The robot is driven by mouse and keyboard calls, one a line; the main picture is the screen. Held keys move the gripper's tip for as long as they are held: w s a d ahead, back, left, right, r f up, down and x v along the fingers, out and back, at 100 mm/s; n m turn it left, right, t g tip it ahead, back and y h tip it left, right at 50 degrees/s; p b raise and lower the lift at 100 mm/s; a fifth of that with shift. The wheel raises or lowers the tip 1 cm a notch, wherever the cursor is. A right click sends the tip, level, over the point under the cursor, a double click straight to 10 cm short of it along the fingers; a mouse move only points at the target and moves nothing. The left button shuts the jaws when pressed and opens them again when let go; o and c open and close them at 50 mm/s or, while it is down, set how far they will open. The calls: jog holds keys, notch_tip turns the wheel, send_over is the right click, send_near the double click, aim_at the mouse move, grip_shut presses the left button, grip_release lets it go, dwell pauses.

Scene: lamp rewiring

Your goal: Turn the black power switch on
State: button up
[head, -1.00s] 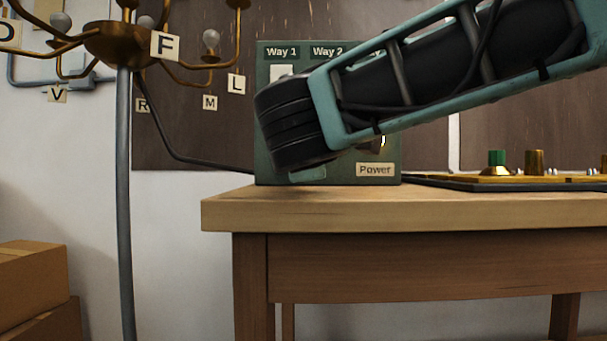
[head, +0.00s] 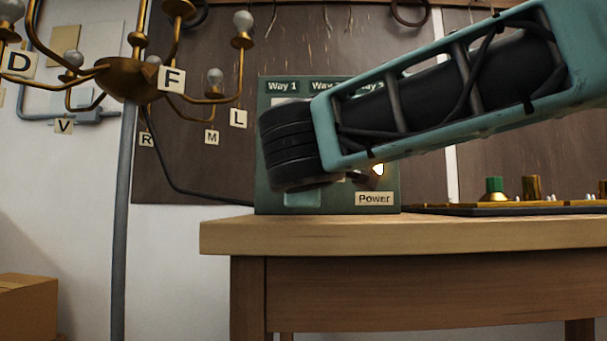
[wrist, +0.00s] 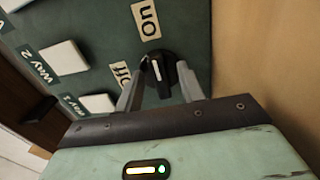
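The black power switch (wrist: 163,72) is a round knob with a white mark on the dark green control box (head: 275,205). In the wrist view, an "On" label (wrist: 146,20) lies above it and an "Off" label (wrist: 121,75) to its left. The white mark runs roughly up the picture, not clearly at either label. My gripper (wrist: 164,80) has one finger on each side of the knob, close to it. I cannot tell whether the fingers press on it.
White switches (wrist: 64,62) marked as ways sit beside the knob on the box. The box stands on a wooden table (head: 300,235). A brass lamp (head: 125,80) with lettered tags stands left. A board with brass parts (head: 495,188) lies right.

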jog(key=shift+s, duration=0.1)
jog(key=s+p, duration=0.4)
jog(key=s, duration=1.3)
jog(key=shift+s+a, duration=0.15)
jog(key=shift+a, duration=0.15)
